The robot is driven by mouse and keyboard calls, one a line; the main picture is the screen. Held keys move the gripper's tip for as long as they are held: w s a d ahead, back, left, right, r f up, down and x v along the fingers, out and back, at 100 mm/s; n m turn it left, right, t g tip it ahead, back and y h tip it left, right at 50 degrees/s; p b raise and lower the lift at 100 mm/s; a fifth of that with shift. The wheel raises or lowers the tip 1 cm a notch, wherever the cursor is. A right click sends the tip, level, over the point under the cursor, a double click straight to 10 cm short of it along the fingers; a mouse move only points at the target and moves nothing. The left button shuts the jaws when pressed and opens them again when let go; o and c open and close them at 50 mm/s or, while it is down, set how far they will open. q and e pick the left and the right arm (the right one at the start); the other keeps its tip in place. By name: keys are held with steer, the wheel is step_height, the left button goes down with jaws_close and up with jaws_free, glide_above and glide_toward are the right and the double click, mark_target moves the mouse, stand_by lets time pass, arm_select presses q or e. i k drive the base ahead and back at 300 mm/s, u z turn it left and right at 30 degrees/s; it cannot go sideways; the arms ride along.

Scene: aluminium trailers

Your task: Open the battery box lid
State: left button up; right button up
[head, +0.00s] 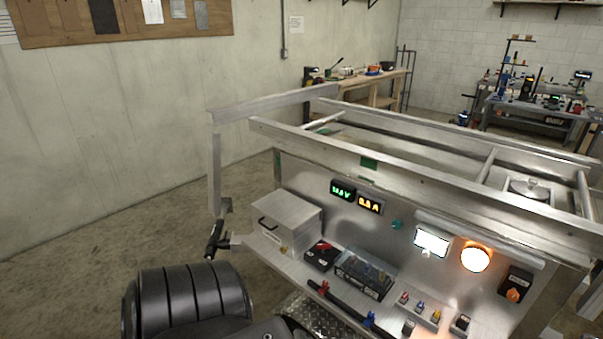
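The battery box (285,222) appears to be the plain aluminium box at the left end of the bench's metal shelf. Its lid (287,207) is down and looks shut, with a dark handle on the left-hand front part and a small brass-coloured latch low on the front. A dark jointed piece shows just left of the box, beyond a black ribbed part at the bottom left. It may be my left gripper, but its fingers cannot be made out. It seems apart from the lid. My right gripper is not in view.
Right of the box are a black-and-red unit (322,256), a clear-covered case (364,276) and several switches. Lit meters (342,190) and an orange lamp (475,259) are on the panel. A metal rail (400,172) crosses above. The space over the lid looks clear.

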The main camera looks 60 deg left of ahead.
mark_target(291, 216)
steer(key=u, duration=0.45)
steer(key=k, duration=0.15)
steer(key=u, duration=0.9)
steer(key=i, duration=0.85)
steer(key=z, duration=0.15)
